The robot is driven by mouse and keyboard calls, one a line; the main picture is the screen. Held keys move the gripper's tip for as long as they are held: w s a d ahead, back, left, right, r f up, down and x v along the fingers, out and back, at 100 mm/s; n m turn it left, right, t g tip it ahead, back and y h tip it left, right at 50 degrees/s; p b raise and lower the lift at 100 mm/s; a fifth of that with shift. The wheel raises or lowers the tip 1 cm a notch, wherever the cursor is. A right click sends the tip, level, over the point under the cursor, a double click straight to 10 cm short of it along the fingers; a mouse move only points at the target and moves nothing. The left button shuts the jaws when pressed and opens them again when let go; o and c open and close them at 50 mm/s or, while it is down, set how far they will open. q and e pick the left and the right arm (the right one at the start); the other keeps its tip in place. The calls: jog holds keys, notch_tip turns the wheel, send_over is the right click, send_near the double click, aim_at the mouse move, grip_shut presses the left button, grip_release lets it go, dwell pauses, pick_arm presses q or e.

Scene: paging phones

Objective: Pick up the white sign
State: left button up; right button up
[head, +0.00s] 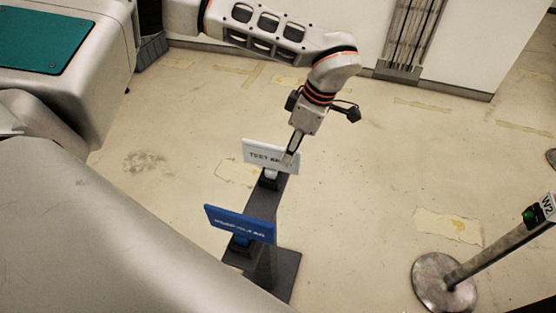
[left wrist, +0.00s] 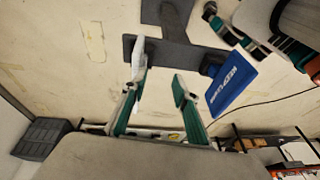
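The white sign (head: 262,154), with partly covered dark lettering, stands upright at the far end of a dark grey stand. My left gripper (head: 290,158) reaches down from above to the sign's right part. In the left wrist view the white sign (left wrist: 139,50) shows nearly edge-on, close to the tip of the left-hand finger. The fingers of my left gripper (left wrist: 160,78) are spread apart, with only floor and stand visible between them. Whether a finger touches the sign is unclear. What seems to be my right gripper (left wrist: 228,30) shows near the top right there, its finger opening unclear.
A blue sign (head: 240,224) stands at the near end of the same stand (head: 264,205); it also shows in the left wrist view (left wrist: 234,84). A post with a round metal base (head: 441,281) stands at the right. The floor between is clear.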

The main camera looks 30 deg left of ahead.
aim_at(276, 147)
pick_arm(q)
jog(key=shift+n+y, duration=0.3)
jog(key=shift+y, duration=0.4)
jog(key=w+a+b, duration=0.1)
jog(key=w+a+f+b, duration=0.1)
jog(key=a, duration=0.1)
jog(key=a+f+b, duration=0.1)
jog(key=a+b, duration=0.1)
jog(key=shift+w+a+f, duration=0.15)
jog(key=shift+w+a, duration=0.05)
jog(key=shift+w, duration=0.2)
jog(key=shift+f, duration=0.35)
jog(key=shift+s+a+f, duration=0.15)
jog(key=shift+f, duration=0.35)
jog(key=shift+a+b+x, duration=0.2)
jog(key=shift+b+x, duration=0.15)
jog(key=shift+x, duration=1)
jog(key=x, duration=0.4)
jog(key=shift+a+r, duration=0.15)
jog(key=shift+a, duration=0.15)
jog(key=shift+f, duration=0.2)
